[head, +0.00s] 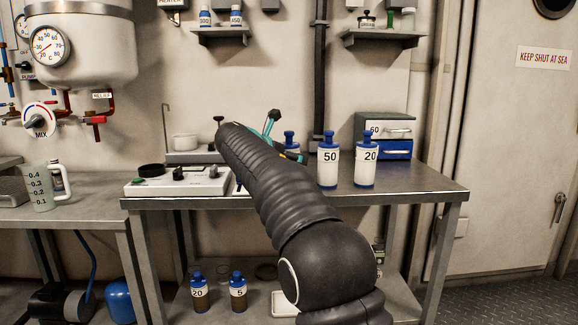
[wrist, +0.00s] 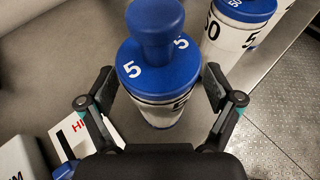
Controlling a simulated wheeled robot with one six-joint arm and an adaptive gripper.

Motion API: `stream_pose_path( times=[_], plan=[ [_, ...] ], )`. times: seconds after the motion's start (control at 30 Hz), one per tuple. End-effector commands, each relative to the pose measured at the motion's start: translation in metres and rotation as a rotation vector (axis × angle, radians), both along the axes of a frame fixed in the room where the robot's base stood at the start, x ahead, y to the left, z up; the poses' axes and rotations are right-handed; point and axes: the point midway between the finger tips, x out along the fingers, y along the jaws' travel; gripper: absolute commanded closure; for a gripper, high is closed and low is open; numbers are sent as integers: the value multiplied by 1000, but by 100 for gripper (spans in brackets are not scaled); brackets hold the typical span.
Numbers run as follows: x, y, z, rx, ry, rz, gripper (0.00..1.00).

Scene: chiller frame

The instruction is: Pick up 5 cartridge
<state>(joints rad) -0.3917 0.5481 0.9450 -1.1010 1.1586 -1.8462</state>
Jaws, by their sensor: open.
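The 5 cartridge (wrist: 152,78) is white with a blue cap and knob, with "5" printed on the cap. It stands upright on the bench in the wrist view. My gripper (wrist: 160,82) is open, with one finger on each side of the cartridge and visible gaps between. In the head view my arm hides most of this cartridge; a blue top (head: 289,140) shows beside my gripper (head: 268,128). The 50 cartridge (head: 328,168) stands to its right, also in the wrist view (wrist: 236,30). The 20 cartridge (head: 366,170) stands further right.
The metal bench (head: 420,185) carries a white instrument (head: 178,182) at left and a drawer box (head: 385,135) behind the 20 cartridge. Brown-filled bottles marked 20 (head: 199,293) and 5 (head: 238,293) stand on the lower shelf. The bench's right end is clear.

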Motion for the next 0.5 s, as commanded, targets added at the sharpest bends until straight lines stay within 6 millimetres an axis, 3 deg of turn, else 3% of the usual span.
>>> stream_pose_path(
  times=[0.03, 0.3, 0.5],
  plan=[
    [0, 0, 0, 0, 0, 0, 17],
    [0, 0, 0, 0, 1, -1, 80],
    [0, 0, 0, 0, 0, 0, 81]
  ],
)
